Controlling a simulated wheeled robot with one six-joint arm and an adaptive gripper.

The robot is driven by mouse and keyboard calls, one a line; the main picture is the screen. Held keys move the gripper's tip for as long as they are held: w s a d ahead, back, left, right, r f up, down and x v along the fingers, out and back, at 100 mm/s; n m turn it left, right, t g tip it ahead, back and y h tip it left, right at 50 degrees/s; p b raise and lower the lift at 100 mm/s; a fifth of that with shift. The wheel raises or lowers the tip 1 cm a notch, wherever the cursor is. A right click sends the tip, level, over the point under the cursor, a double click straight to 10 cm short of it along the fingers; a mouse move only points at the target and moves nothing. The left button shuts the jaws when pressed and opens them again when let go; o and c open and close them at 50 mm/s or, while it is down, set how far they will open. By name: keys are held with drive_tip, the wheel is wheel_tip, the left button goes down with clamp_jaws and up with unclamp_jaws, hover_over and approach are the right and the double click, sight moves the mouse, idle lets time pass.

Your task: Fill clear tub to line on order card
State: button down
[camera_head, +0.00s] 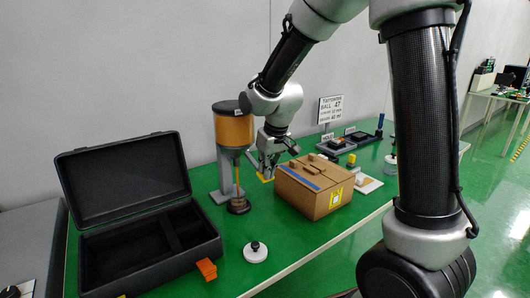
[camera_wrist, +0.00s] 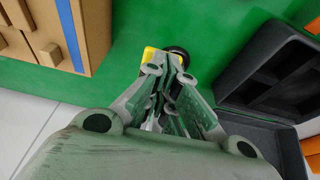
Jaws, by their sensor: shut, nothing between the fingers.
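A dispenser with an amber tank (camera_head: 233,130) and dark lid stands left of my gripper in the head view. A narrow amber column (camera_head: 236,172) runs down from it to a dark round base (camera_head: 238,206). I cannot tell whether a clear tub stands there. A white sign (camera_head: 330,108) with dark text stands at the back; its small print is unreadable, and I cannot tell if it is the order card. My gripper (camera_head: 267,172) is shut and empty, pointing down beside the dispenser. In the wrist view its fingers (camera_wrist: 167,80) are close to a yellow piece (camera_wrist: 149,56).
A cardboard box (camera_head: 315,188) with a blue strip stands right of my gripper. An open black case (camera_head: 150,248) fills the left of the green table. A white disc with a dark knob (camera_head: 256,252) sits near the front edge. Dark trays (camera_head: 355,139) stand behind the box.

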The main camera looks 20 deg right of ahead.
drive_tip(key=shift+r, duration=0.9)
drive_tip(key=shift+r, duration=0.25)
drive_tip(key=s+v, duration=0.2)
drive_tip(key=v, duration=1.1)
drive_tip(key=shift+d+f, duration=0.25)
drive_tip(key=shift+d, duration=0.1)
idle(0.4)
drive_tip(key=w+r, duration=0.1)
drive_tip(key=r, duration=0.1)
drive_tip(key=w+a+r, duration=0.1)
drive_tip(key=w+r, duration=0.1)
drive_tip(key=shift+w+r, duration=0.3)
